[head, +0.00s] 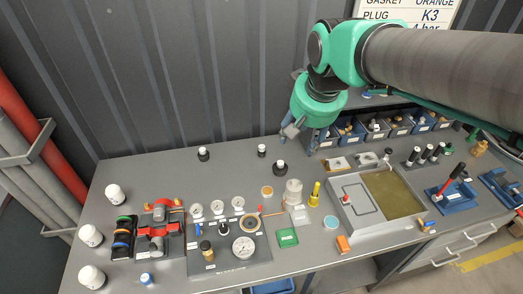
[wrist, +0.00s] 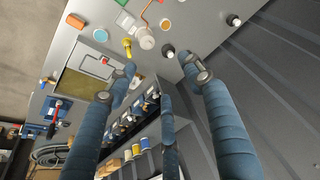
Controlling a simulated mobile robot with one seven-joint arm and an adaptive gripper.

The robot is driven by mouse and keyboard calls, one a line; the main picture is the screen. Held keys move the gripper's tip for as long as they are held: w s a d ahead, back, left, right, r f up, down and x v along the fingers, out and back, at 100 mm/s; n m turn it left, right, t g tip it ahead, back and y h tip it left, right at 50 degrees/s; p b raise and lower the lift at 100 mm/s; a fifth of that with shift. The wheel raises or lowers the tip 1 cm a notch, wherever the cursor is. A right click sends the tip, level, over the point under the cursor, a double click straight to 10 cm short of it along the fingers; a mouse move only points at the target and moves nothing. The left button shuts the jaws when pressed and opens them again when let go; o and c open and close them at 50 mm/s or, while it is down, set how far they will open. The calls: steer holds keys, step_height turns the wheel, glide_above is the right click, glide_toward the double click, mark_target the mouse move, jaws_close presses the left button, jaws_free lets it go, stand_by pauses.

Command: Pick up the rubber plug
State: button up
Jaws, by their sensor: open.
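Three small black pieces with white labels stand along the back of the bench in the head view: a left one (head: 203,154), a middle one (head: 262,151) and a right one (head: 280,167). They look like plugs, but I cannot read their labels to tell which is the rubber plug. My gripper (head: 303,134) is open and empty, above the bench behind and right of the right black piece. In the wrist view my gripper (wrist: 158,66) has its blue fingers spread, with one black piece (wrist: 168,51) just beyond the tips and another (wrist: 233,20) farther right.
A white cylinder (head: 293,190) and a yellow piece (head: 314,194) stand close in front of the right black piece. A grey tray (head: 347,211) lies to the right. Blue bins (head: 352,136) line the back. A gauge panel (head: 228,262) fills the front left.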

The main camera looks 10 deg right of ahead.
steer(key=w+f+g+p, duration=0.1)
steer(key=w+p, duration=0.1)
steer(key=w, duration=1)
steer(key=m+g+p, duration=0.3)
steer(key=p, duration=0.3)
glide_above(261, 146)
step_height(261, 146, down, 29)
steer(key=shift+s+f, duration=0.1)
steer(key=shift+f, duration=0.05)
steer(key=shift+f, duration=4.15)
